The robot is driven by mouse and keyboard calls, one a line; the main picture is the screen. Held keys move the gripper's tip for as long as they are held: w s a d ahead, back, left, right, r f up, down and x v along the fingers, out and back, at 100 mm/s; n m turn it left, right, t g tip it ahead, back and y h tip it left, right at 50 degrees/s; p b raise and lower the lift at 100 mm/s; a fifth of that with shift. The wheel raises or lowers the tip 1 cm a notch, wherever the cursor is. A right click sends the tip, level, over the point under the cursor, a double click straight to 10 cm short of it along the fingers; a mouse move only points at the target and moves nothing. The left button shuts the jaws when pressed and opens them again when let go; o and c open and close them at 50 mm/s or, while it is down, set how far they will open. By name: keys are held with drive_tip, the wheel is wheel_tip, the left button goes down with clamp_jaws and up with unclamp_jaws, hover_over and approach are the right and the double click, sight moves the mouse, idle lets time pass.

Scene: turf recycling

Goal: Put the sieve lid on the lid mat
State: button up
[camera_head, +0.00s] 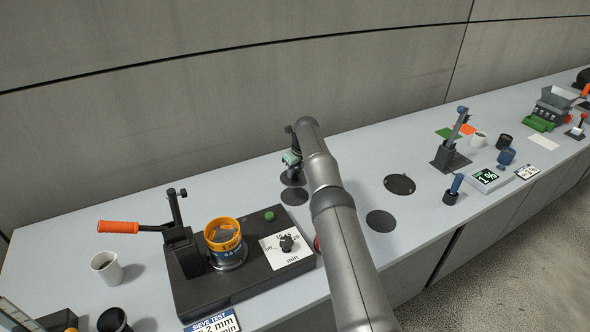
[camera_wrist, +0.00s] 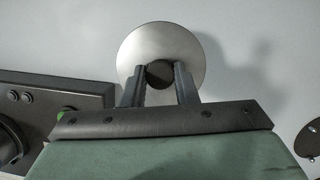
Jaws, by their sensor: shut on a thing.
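The sieve lid (camera_wrist: 160,35) is a round silver disc with a dark knob, in the wrist view. My gripper (camera_wrist: 160,75) is shut on the knob, one finger at each side. A shadow lies on the bench to the right of the lid. In the head view my gripper (camera_head: 292,160) is over the bench near the wall, partly behind my arm; the lid is not clear there. Dark round patches lie below it (camera_head: 294,196) and to the right (camera_head: 380,221); I cannot tell which is the lid mat. The orange-rimmed sieve (camera_head: 224,236) stands on the black shaker base.
The black shaker base (camera_head: 200,296) has an orange-handled lever (camera_head: 118,227) and a dial; its edge also shows in the wrist view (camera_wrist: 60,90). A dark disc with small spots (camera_head: 399,184) lies to the right. A white cup (camera_head: 106,267) stands at left. A blue-handled press (camera_head: 451,153) stands further right.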

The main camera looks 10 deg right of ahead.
drive_tip(key=shift+f+b, duration=3.45)
drive_tip(key=shift+f, duration=0.55)
drive_tip(key=shift+f, duration=0.25)
drive_tip(key=o, duration=1.4)
drive_tip(key=b+v, duration=0.3)
drive_tip(key=v, duration=1.4)
drive_tip(key=shift+r, duration=0.2)
